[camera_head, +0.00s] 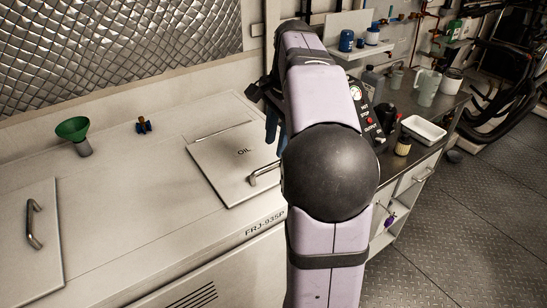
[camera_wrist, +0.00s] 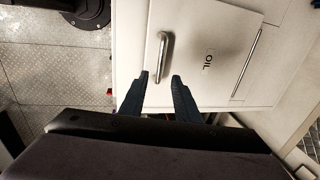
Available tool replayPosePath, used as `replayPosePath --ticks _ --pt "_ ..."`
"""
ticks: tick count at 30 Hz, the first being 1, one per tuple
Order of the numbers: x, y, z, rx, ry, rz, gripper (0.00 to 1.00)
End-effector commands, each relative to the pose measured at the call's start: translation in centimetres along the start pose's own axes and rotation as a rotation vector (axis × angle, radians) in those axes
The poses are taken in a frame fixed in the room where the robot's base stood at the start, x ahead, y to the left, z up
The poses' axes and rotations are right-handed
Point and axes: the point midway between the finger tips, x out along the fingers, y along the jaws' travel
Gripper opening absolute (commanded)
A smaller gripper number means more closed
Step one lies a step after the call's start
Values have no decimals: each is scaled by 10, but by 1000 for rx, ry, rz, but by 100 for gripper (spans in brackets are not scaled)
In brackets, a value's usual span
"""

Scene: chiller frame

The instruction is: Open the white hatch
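The white hatch (camera_head: 222,172) marked "OIL" lies flat and closed on top of the white cabinet. Its metal bar handle (camera_head: 264,174) sits near its right edge. In the wrist view the hatch (camera_wrist: 195,85) fills the upper middle, with the handle (camera_wrist: 162,55) just beyond my fingertips. My gripper (camera_wrist: 160,77) is open and empty, its two dark fingers apart on either side of the handle's line. The fingers do not visibly touch the handle. In the head view my arm hides most of the gripper; only a bluish finger part (camera_head: 271,126) shows above the hatch.
A second white panel (camera_head: 22,262) with a handle (camera_head: 34,224) lies at the left. A bench with a white tray (camera_head: 424,130) and containers stands at the right.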

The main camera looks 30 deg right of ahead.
Motion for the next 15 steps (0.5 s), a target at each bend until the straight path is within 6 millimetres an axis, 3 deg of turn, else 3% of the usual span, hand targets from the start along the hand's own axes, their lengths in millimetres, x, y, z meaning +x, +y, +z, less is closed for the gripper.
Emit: replayPosePath --ticks 15 --pt "58 1 1 -3 -2 3 29"
